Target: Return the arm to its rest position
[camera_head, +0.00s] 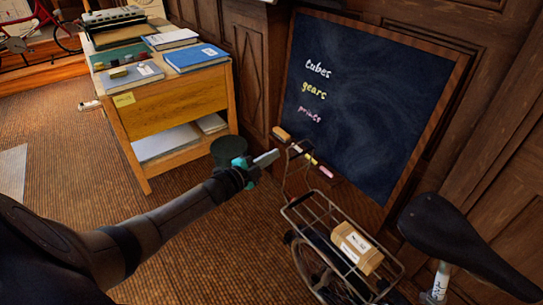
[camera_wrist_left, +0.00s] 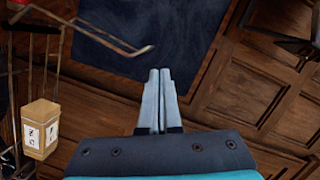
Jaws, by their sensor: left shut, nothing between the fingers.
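My left arm comes in from the left in the head view and reaches toward the middle. Its gripper (camera_head: 266,158) is in the air in front of the chalkboard (camera_head: 362,105), right of the wooden desk. In the left wrist view the two fingers of the gripper (camera_wrist_left: 159,75) lie side by side, shut and empty. The dark chalkboard (camera_wrist_left: 140,40) and wood panelling show beyond them. My right gripper is not in either view.
A wooden desk (camera_head: 180,112) with books stands at the left. A bicycle with a wire rack (camera_head: 318,222) holding a cardboard box (camera_head: 357,247) and a dark saddle (camera_head: 465,246) stands at the lower right. Chalks lie on the chalkboard's ledge. Brown floor (camera_head: 60,125) is open at the left.

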